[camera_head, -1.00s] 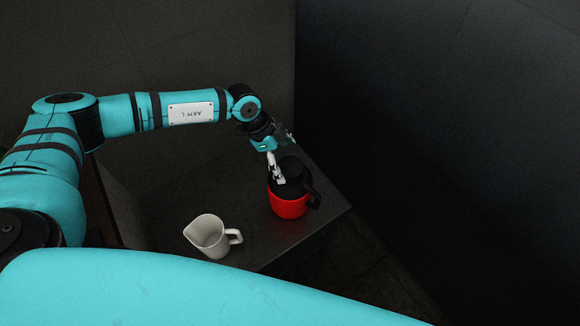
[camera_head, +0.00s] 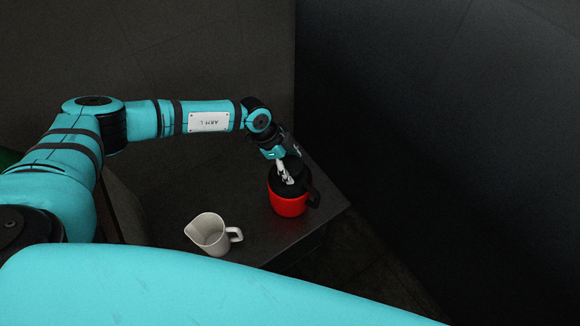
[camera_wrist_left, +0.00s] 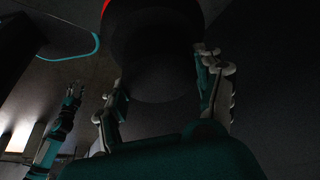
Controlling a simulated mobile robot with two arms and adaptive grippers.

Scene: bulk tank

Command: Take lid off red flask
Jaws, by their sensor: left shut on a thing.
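The red flask (camera_head: 288,205) stands upright near the far right edge of the dark table, its black handle (camera_head: 314,197) to the right. Its black lid (camera_head: 298,182) is on top, partly hidden by my left gripper (camera_head: 286,172); I see no clear gap between lid and flask. In the left wrist view the dark round lid (camera_wrist_left: 155,65) sits between the two fingers of my left gripper (camera_wrist_left: 160,72), shut on it. A bit of red flask (camera_wrist_left: 106,5) shows at the top edge. A small teal arm with a gripper (camera_wrist_left: 72,95), apparently my right, shows at the left, its jaws unclear.
A white pitcher (camera_head: 208,236) stands on the table (camera_head: 165,185) to the left of the flask, nearer to me. A dark wall (camera_head: 440,140) rises to the right beyond the table. The tabletop left of the flask is mostly clear.

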